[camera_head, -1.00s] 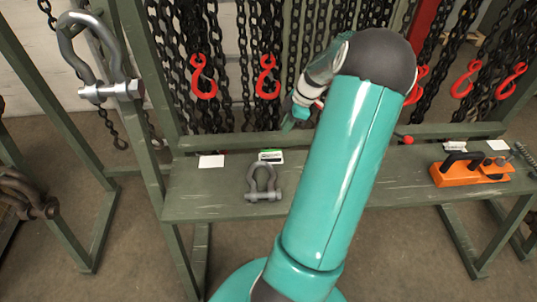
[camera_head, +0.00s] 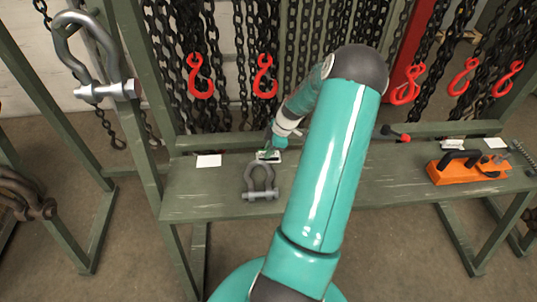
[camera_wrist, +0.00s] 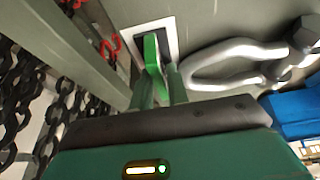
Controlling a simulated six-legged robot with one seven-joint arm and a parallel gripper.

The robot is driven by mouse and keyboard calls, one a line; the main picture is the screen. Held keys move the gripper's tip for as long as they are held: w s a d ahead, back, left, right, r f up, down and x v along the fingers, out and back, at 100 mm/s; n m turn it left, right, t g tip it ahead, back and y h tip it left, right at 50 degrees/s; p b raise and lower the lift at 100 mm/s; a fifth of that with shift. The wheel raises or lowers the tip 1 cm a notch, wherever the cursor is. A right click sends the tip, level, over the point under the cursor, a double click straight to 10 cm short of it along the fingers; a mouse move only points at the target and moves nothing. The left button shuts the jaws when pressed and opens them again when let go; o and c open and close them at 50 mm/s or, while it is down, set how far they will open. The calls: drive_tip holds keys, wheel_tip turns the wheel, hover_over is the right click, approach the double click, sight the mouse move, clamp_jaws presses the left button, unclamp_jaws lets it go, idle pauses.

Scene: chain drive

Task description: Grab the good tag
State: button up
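My gripper's two fingertips (camera_wrist: 160,92) stand apart at the tag's near edge. Whether they touch the tag, I cannot tell.
A blank white card (camera_head: 208,161) lies to the left. An orange tool (camera_head: 468,166) and more cards sit at the right. Black chains and red hooks (camera_head: 264,76) hang behind the shelf. The shackle (camera_wrist: 228,68) lies close beside my fingers.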

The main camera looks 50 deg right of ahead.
drive_tip(key=shift+w+f, duration=0.1)
drive_tip(key=shift+f, duration=0.05)
clamp_jaws()
